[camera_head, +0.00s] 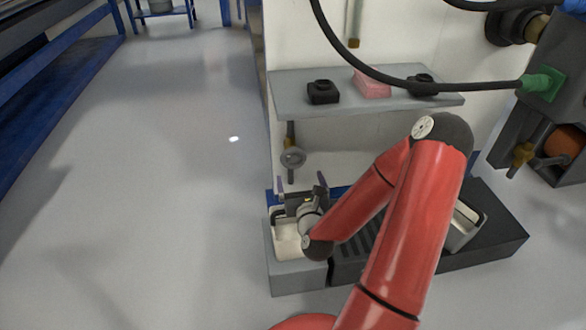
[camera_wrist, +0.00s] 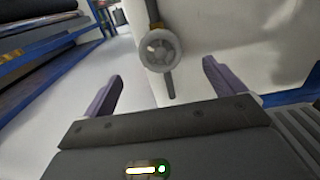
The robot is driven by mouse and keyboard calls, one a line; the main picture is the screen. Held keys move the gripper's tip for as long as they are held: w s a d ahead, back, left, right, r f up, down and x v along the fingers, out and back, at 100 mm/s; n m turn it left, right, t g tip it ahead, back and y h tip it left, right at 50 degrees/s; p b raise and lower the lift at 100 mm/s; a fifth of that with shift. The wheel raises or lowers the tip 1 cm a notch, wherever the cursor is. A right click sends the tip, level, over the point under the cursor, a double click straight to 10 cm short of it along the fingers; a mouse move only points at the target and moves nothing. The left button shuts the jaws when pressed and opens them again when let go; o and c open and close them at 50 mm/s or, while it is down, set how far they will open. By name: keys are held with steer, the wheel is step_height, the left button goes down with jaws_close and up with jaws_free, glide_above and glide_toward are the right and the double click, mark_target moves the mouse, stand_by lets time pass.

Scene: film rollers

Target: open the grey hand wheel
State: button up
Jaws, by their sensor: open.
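The grey hand wheel (camera_head: 292,157) sits on a thin vertical pipe with a brass-coloured fitting, below the grey shelf and beside the white wall. It also shows in the wrist view (camera_wrist: 160,50), above the middle, beyond my fingertips. My gripper (camera_head: 300,186) is below the wheel in the head view, with its two fingers pointing up. In the wrist view my gripper (camera_wrist: 162,76) has its purple-grey fingers wide apart, with nothing between them. The wheel is apart from the fingers. How far it is turned cannot be told.
A grey shelf (camera_head: 365,101) juts out above, holding two black blocks and a pink block (camera_head: 371,84). A dark base with a pale tray (camera_head: 287,245) lies below my gripper. A black hose (camera_head: 380,78) crosses above. The floor to the left is clear.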

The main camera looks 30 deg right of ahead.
mark_target(294, 158)
steer(key=x, duration=0.9)
steer(key=shift+w, duration=0.3)
steer(key=c, duration=1)
steer(key=shift+o, duration=0.2)
